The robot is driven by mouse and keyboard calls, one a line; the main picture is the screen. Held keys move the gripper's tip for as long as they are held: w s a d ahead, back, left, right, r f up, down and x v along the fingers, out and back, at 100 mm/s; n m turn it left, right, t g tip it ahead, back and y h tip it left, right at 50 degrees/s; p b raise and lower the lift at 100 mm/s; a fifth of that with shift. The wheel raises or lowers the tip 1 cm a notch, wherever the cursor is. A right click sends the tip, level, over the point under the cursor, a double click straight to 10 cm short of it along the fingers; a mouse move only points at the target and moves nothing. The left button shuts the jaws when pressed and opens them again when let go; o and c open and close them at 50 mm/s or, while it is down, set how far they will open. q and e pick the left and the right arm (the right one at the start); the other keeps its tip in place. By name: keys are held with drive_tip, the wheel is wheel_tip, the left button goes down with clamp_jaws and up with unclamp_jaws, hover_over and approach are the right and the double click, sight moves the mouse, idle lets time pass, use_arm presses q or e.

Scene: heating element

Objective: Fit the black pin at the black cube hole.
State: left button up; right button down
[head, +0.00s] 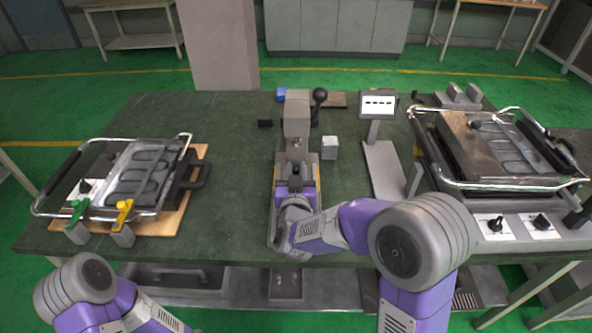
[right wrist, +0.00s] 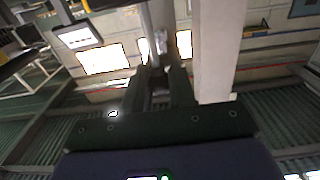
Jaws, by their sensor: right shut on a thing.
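My right gripper (head: 296,178) is in front of the grey press (head: 297,115) at the middle of the table, its fingers beside the press's lower part. In the right wrist view the fingers (right wrist: 163,68) are close together with a small, shiny grey thing (right wrist: 161,42) at their tips. I cannot tell if this is the black pin. A small black block (head: 265,123), perhaps the black cube, lies left of the press; no hole can be made out on it. My left arm is at the bottom left, and its gripper is not in view.
A light grey cube (head: 329,148) stands right of the press. A black ball-ended lever (head: 319,96) rises beside it. A meter on a stand (head: 378,104) and a grill-like device (head: 500,150) are to the right. Another device (head: 140,180) sits at left. Table between is clear.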

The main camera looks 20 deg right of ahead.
drive_tip(key=shift+f+b, duration=0.85)
drive_tip(key=shift+f, duration=0.15)
drive_tip(key=c, duration=0.8)
unclamp_jaws()
drive_tip(key=shift+c, duration=0.2)
drive_tip(key=p+v, duration=0.1)
drive_tip(key=v, duration=0.6)
drive_tip(key=shift+s, duration=0.3)
drive_tip(key=shift+a, duration=0.1)
